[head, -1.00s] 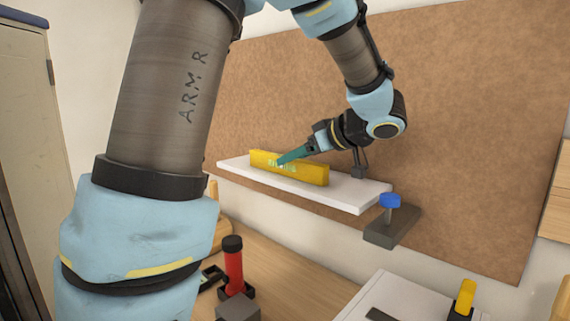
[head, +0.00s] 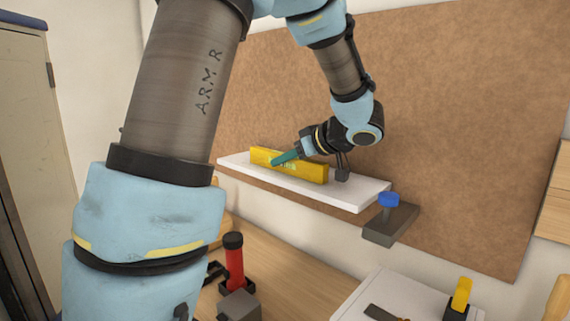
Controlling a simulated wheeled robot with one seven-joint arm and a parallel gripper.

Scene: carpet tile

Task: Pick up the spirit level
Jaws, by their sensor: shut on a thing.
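The spirit level (head: 314,172) is a long yellow bar on the white wall shelf (head: 352,194). It stands on edge along the shelf, and I cannot tell whether its underside touches the shelf. My gripper (head: 277,160) has teal fingers and reaches in from the right over the level's left-middle part. It is shut on the level. The near finger covers part of the level's front face and its light marking; the far finger is hidden.
A small dark bracket with a blue knob (head: 389,200) sits by the shelf's right end. Below are a wooden bench (head: 290,262), a red cylinder with black cap (head: 234,262), a grey block (head: 239,304) and a white box (head: 400,293) with a yellow-handled thing (head: 461,293). Brown board backs the shelf.

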